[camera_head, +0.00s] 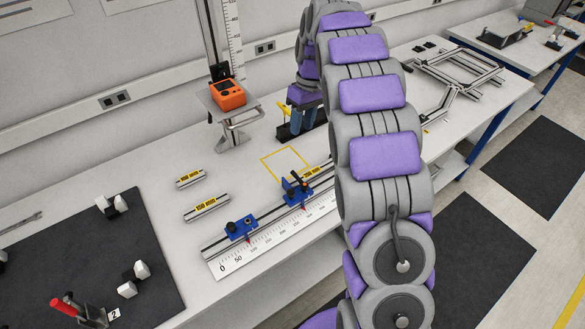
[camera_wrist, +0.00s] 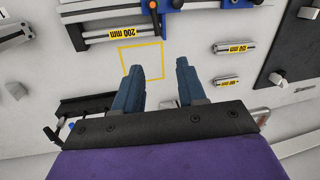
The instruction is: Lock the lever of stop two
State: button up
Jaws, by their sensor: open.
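Two blue stops sit on the slotted rail (camera_head: 270,215) above a ruler. One stop (camera_head: 240,229) is near the zero end. The other stop (camera_head: 297,188) is farther right and has a dark lever standing up from it. Neither shows a readable number. In the wrist view, a stop with a lever (camera_wrist: 153,6) is at the top edge, and part of another stop (camera_wrist: 238,4) is to its right. My gripper (camera_head: 303,120) is above the table behind the rail. Its two blue fingers (camera_wrist: 162,84) are apart and empty, apart from both stops.
A yellow square outline (camera_head: 285,163) lies behind the rail. An orange device (camera_head: 228,95) stands on a bracket. Spacer blocks (camera_head: 207,207) lie left of the rail. A dark mat (camera_head: 80,265) holds white-capped pieces and a red-handled clamp (camera_head: 75,310) beside a "2" label.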

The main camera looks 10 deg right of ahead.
jog(key=w, duration=0.1)
jog(key=b, duration=0.3)
send_near(298, 180)
jog(key=f, duration=0.2)
jog(key=w+a+f, duration=0.1)
jog(key=f, duration=0.2)
jog(key=w+a+f, duration=0.1)
jog(key=f, duration=0.2)
jog(key=shift+w+a, duration=0.25)
jog(key=shift+c, duration=0.3)
grip_shut()
